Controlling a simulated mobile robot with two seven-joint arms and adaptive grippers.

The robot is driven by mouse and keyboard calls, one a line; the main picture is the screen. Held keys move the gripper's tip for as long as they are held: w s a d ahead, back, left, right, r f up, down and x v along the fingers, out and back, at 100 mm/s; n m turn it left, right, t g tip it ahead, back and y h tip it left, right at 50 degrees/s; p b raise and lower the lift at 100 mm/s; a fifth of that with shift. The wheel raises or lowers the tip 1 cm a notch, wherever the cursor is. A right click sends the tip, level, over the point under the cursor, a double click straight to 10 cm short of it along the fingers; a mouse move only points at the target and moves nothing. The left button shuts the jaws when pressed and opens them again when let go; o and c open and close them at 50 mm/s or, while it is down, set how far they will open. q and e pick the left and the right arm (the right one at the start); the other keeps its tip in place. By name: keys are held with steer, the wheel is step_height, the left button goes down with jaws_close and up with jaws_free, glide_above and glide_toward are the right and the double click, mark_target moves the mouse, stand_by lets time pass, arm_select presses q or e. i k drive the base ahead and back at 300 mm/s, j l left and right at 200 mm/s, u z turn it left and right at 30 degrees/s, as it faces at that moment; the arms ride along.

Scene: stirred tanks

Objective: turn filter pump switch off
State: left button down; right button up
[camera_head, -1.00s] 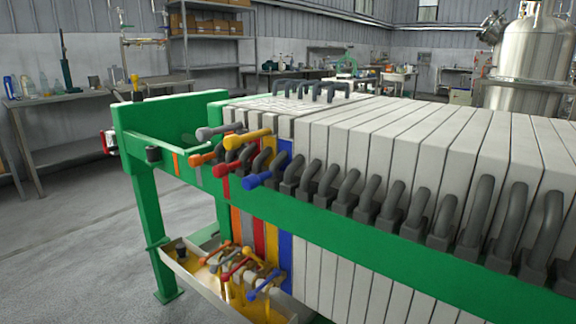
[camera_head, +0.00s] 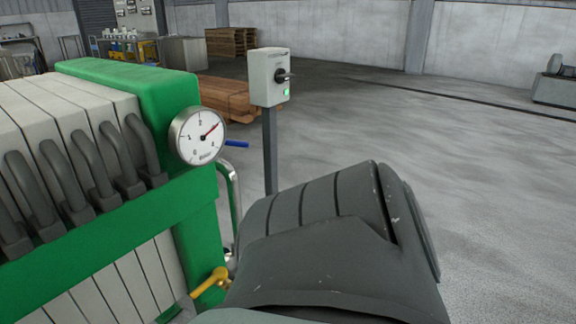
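The switch box (camera_head: 270,77) is a light grey box on a dark grey post (camera_head: 270,150), right of the green filter press frame. It has a dark rotary handle (camera_head: 284,75) on its face and a lit green lamp (camera_head: 286,92) below the handle. The handle sticks out roughly sideways; its exact setting is too small to read. A large dark grey part of my own arm fills the lower middle of the view. It hides the ground near the post's base. Neither gripper's fingers show.
The filter press end (camera_head: 130,80) with its grey plates fills the left. A round pressure gauge (camera_head: 198,136), a blue lever (camera_head: 237,143) and a yellow valve handle (camera_head: 215,279) are on its near end. Wood planks (camera_head: 225,96) lie behind the box. Open floor (camera_head: 450,150) lies to the right.

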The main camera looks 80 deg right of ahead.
mark_target(281, 76)
steer(key=l+z, duration=0.1)
steer(key=z, duration=2.3)
steer(key=i+l+u, duration=0.2)
steer(key=l+u, duration=0.2)
steer(key=l, duration=1.1)
steer(key=l+u, duration=0.4)
steer(key=l, duration=1.1)
